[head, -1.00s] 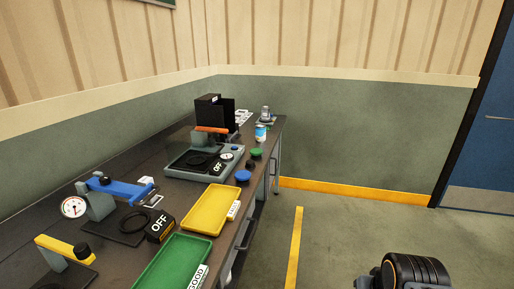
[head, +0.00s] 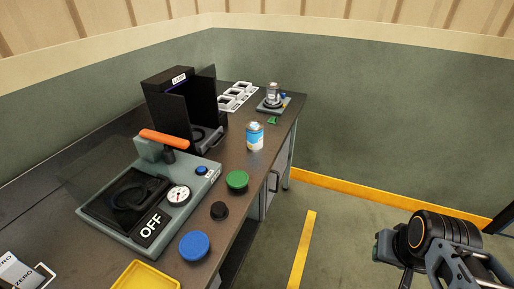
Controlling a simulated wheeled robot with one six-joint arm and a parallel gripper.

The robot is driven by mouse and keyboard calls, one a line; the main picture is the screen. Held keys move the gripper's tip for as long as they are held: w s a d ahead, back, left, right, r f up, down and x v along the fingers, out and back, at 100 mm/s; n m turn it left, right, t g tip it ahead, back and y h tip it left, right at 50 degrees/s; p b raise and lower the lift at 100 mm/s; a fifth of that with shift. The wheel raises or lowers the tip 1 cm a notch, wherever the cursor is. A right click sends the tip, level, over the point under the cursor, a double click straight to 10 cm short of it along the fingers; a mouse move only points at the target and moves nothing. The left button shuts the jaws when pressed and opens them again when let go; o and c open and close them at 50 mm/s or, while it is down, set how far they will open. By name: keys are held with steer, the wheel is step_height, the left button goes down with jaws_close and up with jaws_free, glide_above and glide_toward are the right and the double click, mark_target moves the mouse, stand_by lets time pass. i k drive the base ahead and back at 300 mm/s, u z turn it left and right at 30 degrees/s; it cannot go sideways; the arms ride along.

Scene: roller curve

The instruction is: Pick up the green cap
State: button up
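The green cap (head: 237,180) is a round, ridged lid lying on the dark workbench (head: 237,220) near its right edge. Part of my arm and gripper (head: 440,265) shows at the lower right, out over the floor and well to the right of the bench. The fingertips are not clearly visible, so I cannot tell whether it is open or shut.
A blue cap (head: 194,246) and a yellow tray (head: 146,276) lie nearer on the bench. A grey press with an orange handle (head: 165,139) stands left of the green cap. A black box (head: 170,105) stands behind. The floor right of the bench is clear.

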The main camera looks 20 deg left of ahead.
mark_target(238, 179)
steer(key=i, duration=1.05)
steer(key=u, duration=3.7)
